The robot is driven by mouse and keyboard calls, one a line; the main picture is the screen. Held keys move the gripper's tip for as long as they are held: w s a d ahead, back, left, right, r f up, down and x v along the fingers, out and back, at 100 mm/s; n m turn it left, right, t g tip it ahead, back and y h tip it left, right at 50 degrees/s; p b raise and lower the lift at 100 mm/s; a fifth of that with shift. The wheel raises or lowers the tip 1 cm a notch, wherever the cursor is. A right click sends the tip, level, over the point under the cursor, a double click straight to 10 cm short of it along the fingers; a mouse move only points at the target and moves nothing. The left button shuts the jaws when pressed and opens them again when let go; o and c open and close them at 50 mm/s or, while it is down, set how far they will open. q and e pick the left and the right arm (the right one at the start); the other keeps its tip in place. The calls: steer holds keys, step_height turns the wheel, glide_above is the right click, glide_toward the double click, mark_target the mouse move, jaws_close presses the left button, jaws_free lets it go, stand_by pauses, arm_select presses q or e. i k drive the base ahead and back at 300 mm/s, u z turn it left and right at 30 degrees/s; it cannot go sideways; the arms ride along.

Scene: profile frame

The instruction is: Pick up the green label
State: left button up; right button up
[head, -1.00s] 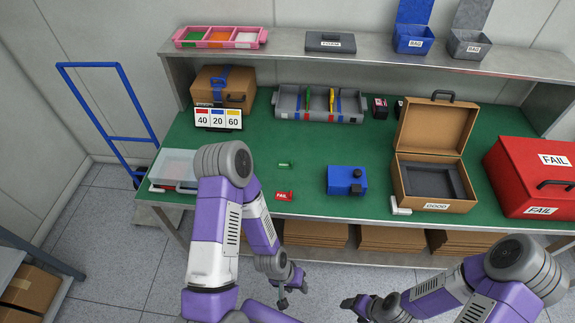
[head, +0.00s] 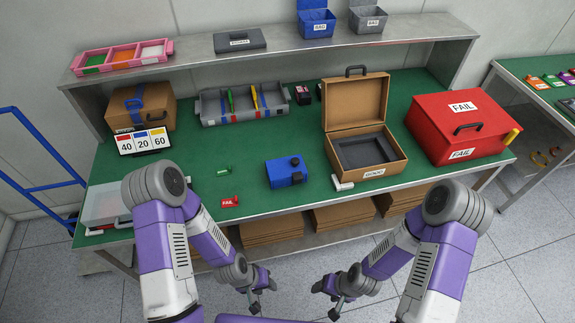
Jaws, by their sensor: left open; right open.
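The small green label (head: 224,170) lies flat on the green table top (head: 250,202), left of the blue device and just behind the red FAIL label (head: 230,202). My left gripper (head: 256,300) is open and empty, low in front of the table's front edge. My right gripper (head: 334,305) is also open and empty, in front of the table and to the right of the left one. Both are well apart from the green label.
A blue device (head: 286,172), an open brown GOOD case (head: 400,160) and a red FAIL box (head: 448,105) stand on the table to the right. A translucent box (head: 108,204) is at the left. A grey divided tray (head: 212,110) and a number display (head: 142,142) stand behind.

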mark_target(220, 172)
steer(key=k, duration=0.5)
steer(key=u, duration=1.35)
steer(key=i, duration=0.9)
steer(key=z, duration=1.75)
